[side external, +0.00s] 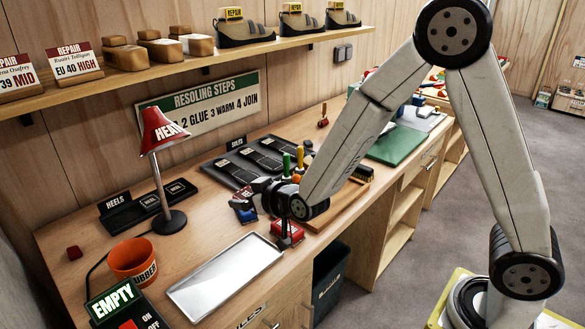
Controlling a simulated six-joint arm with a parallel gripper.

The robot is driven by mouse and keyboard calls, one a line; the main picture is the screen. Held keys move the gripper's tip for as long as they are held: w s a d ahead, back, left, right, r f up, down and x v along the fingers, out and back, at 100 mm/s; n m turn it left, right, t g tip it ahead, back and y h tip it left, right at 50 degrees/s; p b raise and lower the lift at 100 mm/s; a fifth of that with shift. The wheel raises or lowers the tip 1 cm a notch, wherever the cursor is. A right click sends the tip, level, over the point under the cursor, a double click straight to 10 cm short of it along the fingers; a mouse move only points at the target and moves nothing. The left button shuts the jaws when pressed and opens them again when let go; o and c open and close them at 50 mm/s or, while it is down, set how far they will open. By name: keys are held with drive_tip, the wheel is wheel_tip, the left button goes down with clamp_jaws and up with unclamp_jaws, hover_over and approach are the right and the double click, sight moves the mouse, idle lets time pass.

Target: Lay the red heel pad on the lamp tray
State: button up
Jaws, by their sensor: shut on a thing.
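My gripper (287,228) points down at the front of the bench, just right of the metal tray. It is shut on a red piece, which looks like the red heel pad (288,240); the fingers partly cover it. I cannot tell whether the pad touches the bench. The shiny metal tray (225,277), which seems to be the lamp tray, lies flat at the bench's front edge and looks empty. The red lamp (163,130) marked HEAT stands behind the tray on a dark base.
An orange tub (134,261) and an EMPTY sign (113,300) stand left of the tray. A black HEELS holder (147,207) is behind it. Red and blue pieces (243,209) and upright coloured handles (286,165) crowd my wrist. A dark bin (332,275) stands below the bench.

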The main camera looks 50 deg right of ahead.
drive_tip(key=shift+s+a+f, duration=0.1)
drive_tip(key=shift+s+a, duration=0.2)
drive_tip(key=shift+a, duration=0.35)
drive_tip(key=shift+a+f, duration=0.1)
drive_tip(key=shift+f, duration=0.25)
hover_over(252, 258)
wheel_tip(252, 258, down, 7)
drive_tip(key=shift+r, duration=0.15)
drive_tip(key=shift+s, duration=0.1)
drive_tip(key=shift+f, duration=2.2)
drive_tip(key=shift+f, duration=0.1)
drive_tip(key=shift+f, duration=1.65)
drive_tip(key=shift+f, duration=0.15)
